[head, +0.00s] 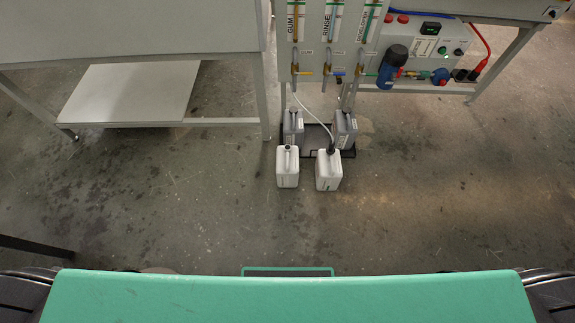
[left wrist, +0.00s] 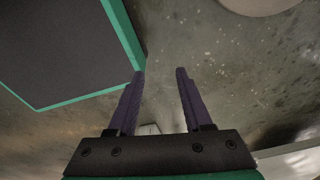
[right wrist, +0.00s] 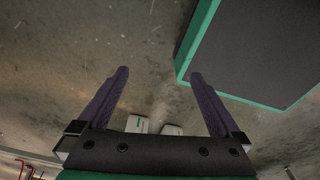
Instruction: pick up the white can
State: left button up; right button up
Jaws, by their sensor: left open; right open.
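Two white cans stand upright on the floor below the panel in the head view: a left white can (head: 288,168) and a right white can (head: 328,172). A pale tube runs down to the right one. Two white shapes, probably these cans, show small in the right wrist view (right wrist: 137,124). My left gripper (left wrist: 160,72) is open and empty. My right gripper (right wrist: 158,72) is open and empty, far from the cans. Neither gripper shows in the head view.
Two grey cans (head: 293,127) (head: 345,128) stand behind the white ones at a black tray (head: 348,154). A panel with GUM, RINSE and developer labels (head: 328,40) rises behind. A table with a lower shelf (head: 130,94) is at left. Floor in front is clear.

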aim_at(288, 165)
jog(key=i+l+u, duration=0.25)
jog(key=l, duration=0.4)
jog(key=i+l+u, duration=0.25)
jog(key=i+l, duration=0.15)
jog(key=l, duration=0.3)
